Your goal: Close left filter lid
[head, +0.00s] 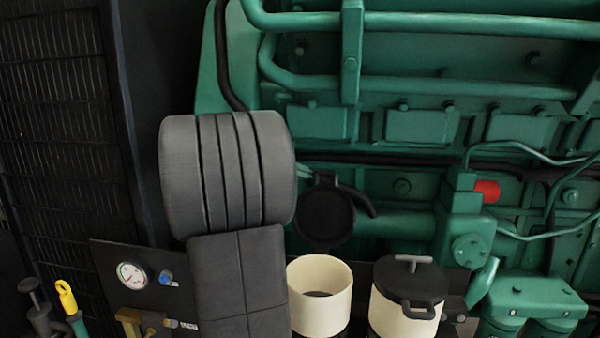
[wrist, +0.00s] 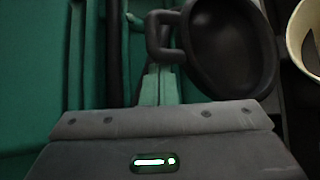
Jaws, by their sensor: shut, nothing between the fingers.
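The left filter (head: 320,296) is a cream cylinder with its top open. The filter's cream rim (wrist: 296,40) is at the right edge there. My gripper (wrist: 158,72) is shut and empty, its fingertips just below the lid's handle in the picture; I cannot tell if they touch it. In the head view my grey arm mostly hides the gripper.
The right filter (head: 392,315) has its black lid (head: 410,280) on, with a T-shaped knob. A panel with a gauge (head: 132,275) is at the lower left. Green engine pipes (head: 430,22) and a red cap (head: 487,191) lie behind. A dark grille (head: 55,120) stands left.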

